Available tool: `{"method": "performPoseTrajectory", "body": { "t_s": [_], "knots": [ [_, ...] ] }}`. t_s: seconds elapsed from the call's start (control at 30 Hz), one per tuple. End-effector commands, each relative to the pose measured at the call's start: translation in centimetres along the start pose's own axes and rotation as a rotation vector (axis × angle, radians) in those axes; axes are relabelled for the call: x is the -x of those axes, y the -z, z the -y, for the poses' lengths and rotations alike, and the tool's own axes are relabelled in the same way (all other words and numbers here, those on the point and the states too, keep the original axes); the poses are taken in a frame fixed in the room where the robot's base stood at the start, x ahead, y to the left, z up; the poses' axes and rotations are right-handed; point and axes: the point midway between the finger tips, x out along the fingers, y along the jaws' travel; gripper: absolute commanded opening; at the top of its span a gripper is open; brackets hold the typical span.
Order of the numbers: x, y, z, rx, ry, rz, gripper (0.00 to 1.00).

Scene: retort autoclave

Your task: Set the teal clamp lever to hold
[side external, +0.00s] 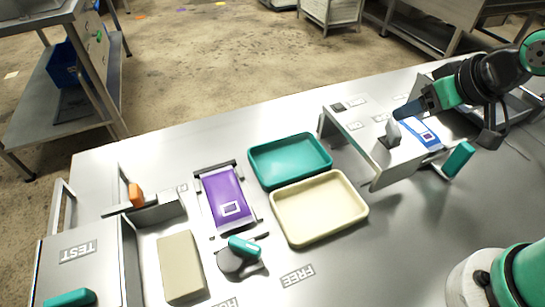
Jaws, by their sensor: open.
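The teal clamp lever (244,247) sits on a dark grey base at the front middle of the steel table, below the purple pouch. Its handle slants slightly down to the right. A FREE label (298,275) lies to its lower right. Another label (228,303), cut off by the bottom edge with only "HO" readable, lies below it. My gripper (407,110) is open at the upper right, above the raised steel shelf and far from the lever. Its fingers point left and down, near a small grey knob (393,133). Whether it touches the knob is unclear.
A teal tray (290,138) and a cream tray (366,208) lie mid-table. The purple pouch (222,190) lies in a frame beside them. A beige block (180,267) and a TEST box (85,252) stand left. Another teal handle (459,158) is at right.

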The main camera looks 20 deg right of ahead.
Motion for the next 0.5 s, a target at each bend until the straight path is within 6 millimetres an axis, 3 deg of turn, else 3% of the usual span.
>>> {"method": "performPoseTrajectory", "body": {
  "t_s": [0.03,0.17,0.33,0.5],
  "knots": [
    [0.0,0.0,0.0,0.0,0.0,0.0,0.53],
    [0.0,0.2,0.5,0.037,0.015,0.012,0.9],
    [-0.4,1.3,4.3,0.34,0.136,0.096,0.92],
    [-1.1,1.8,11.4,0.873,0.383,0.192,0.92]
  ]
}}
